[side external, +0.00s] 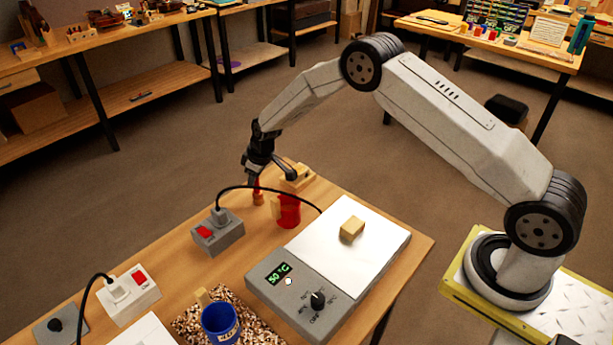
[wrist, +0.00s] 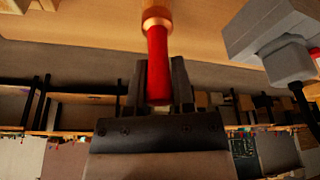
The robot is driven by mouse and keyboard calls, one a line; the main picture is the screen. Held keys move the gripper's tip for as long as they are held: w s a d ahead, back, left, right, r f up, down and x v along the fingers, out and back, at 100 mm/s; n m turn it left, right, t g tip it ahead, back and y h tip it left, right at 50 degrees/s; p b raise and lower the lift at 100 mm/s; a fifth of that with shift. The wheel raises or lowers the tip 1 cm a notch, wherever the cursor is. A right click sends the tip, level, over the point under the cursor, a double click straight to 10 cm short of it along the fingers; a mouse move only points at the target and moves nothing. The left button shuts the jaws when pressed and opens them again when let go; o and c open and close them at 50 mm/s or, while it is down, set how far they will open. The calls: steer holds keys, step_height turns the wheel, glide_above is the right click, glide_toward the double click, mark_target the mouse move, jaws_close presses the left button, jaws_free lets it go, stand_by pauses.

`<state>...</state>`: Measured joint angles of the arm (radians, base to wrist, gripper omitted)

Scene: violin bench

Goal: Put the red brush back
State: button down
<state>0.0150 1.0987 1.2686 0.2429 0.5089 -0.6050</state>
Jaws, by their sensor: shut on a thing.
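My gripper (side external: 257,172) is shut on the red brush (side external: 257,188) at the far end of the bench. In the wrist view the brush's red handle (wrist: 157,62) lies between my two fingers (wrist: 157,88), with its copper-coloured collar pointing away from them. In the side view the brush hangs roughly upright, collar end down, near the bench top; I cannot tell whether it touches. A blue mug (side external: 220,322) stands on a speckled mat (side external: 262,327) at the front.
A grey switch box (side external: 217,233) with a plug and black cable is close to the brush; it also shows in the wrist view (wrist: 262,32). A hotplate (side external: 305,282) reading 50 °C carries a wooden block (side external: 352,228). A white switch box (side external: 128,288) stands front left.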

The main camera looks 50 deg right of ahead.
steer(key=shift+f, duration=0.15)
steer(key=shift+c, duration=2.4)
jaws_free()
steer(key=v, duration=1.2)
steer(key=shift+d, duration=0.1)
